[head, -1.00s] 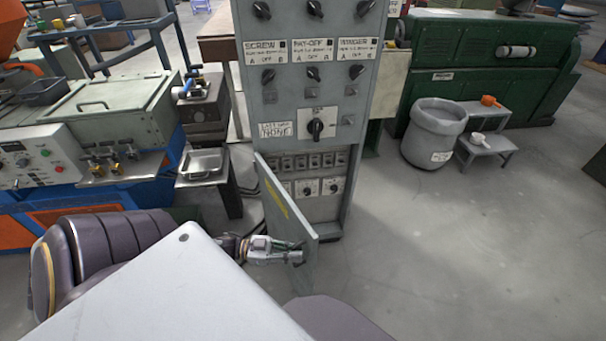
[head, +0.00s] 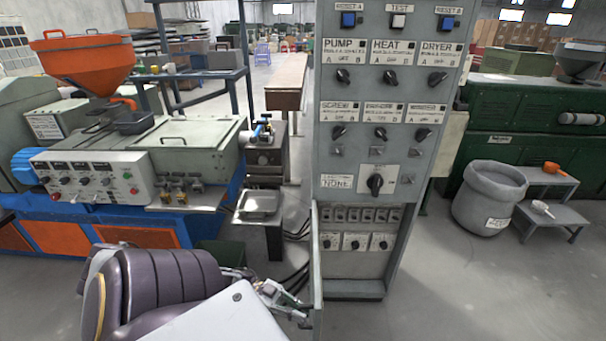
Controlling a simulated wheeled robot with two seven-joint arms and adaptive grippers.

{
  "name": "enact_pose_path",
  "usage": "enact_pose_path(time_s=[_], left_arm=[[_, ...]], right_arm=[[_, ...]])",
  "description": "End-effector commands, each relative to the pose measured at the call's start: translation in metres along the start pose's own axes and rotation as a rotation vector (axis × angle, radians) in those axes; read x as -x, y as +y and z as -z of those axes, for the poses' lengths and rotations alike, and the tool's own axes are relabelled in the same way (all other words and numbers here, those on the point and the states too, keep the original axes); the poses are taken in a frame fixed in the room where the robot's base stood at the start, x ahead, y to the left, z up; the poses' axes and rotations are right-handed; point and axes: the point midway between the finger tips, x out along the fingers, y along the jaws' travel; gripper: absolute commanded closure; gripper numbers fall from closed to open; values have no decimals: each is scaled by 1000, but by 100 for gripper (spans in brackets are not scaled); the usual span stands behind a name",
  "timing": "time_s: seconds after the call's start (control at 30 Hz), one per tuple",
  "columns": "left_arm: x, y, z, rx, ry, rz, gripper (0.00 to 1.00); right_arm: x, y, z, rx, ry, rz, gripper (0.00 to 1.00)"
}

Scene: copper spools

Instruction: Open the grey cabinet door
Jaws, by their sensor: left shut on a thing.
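The grey cabinet (head: 335,185) stands upright in the middle of the head view. Its low door (head: 317,270) is swung open on the cabinet's left side and shows almost edge-on, pointing toward me. Behind the opening, a panel with several sockets and dials (head: 355,242) is exposed. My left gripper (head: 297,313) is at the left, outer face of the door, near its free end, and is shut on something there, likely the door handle. The handle itself is hidden by the fingers. My right gripper is not in view.
A metal tray on a stand (head: 258,203) is left of the cabinet, with dark cables between them. An orange and blue machine (head: 110,185) stands farther left. A grey bin (head: 488,195) and a small step (head: 555,215) are at the right. The floor in front right is clear.

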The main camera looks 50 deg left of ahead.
Motion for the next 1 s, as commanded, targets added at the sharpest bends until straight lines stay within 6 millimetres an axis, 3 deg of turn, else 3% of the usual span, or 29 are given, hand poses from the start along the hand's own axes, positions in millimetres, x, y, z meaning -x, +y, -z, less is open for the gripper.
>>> enact_pose_path(time_s=[0.33,0.37,0.5,1.0], left_arm=[[1,-1,0,0,-1,1,100],[1,-1,0,0,-1,1,85],[1,-1,0,0,-1,1,67],[6,0,0,1,-1,0,66]], right_arm=[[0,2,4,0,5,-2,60],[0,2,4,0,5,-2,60],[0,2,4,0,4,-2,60],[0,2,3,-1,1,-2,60]])
